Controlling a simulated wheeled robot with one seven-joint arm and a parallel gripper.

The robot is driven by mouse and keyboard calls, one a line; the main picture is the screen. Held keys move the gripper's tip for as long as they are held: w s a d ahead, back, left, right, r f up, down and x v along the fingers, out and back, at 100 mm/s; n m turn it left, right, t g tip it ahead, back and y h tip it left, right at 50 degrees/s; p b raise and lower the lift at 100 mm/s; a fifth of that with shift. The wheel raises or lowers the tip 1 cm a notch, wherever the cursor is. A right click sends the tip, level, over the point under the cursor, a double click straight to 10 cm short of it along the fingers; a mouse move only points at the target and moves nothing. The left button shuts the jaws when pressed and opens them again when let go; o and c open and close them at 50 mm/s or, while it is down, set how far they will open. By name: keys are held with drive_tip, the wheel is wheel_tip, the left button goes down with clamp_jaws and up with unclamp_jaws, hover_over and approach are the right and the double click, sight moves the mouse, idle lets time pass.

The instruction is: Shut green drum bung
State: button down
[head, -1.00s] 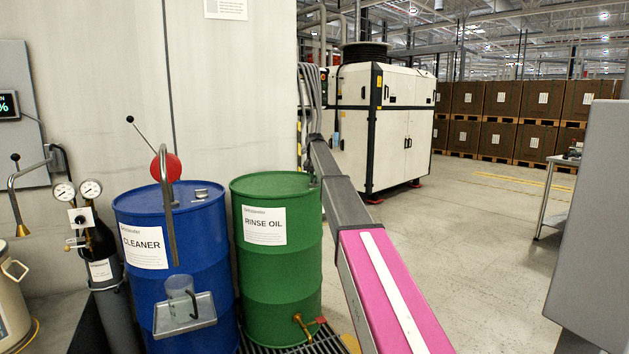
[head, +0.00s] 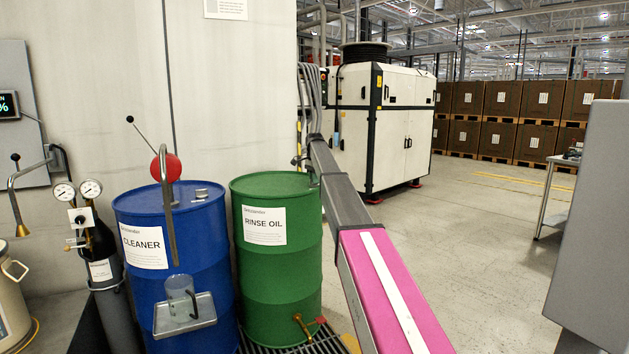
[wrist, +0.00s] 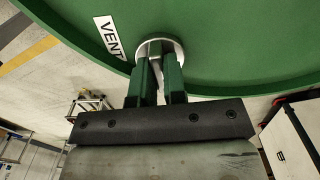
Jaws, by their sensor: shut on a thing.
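The green drum (head: 277,275) stands upright with a white "RINSE OIL" label on its side. In the wrist view its green top (wrist: 235,45) fills the upper part, with a white "VENT" label (wrist: 109,38). A pale round bung (wrist: 155,43) sits at the drum top beside that label. My gripper (wrist: 159,62) has its two green fingers shut on the bung, with a narrow gap between them. The fingers hide part of the bung, so I cannot tell how far in it sits. In the head view my arm reaches the drum's far right rim.
A blue drum (head: 171,250) marked "CLEANER" stands close left of the green drum, with a red ball-shaped part (head: 166,168) above it. A brass tap (head: 302,325) sticks out low on the green drum. A white machine cabinet (head: 398,135) stands behind.

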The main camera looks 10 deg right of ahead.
drive_tip(key=shift+m, duration=0.7)
drive_tip(key=c, duration=1.2)
unclamp_jaws()
drive_tip(key=shift+r, duration=0.1)
wheel_tip(320, 180, up, 11)
drive_tip(key=shift+f, duration=0.2)
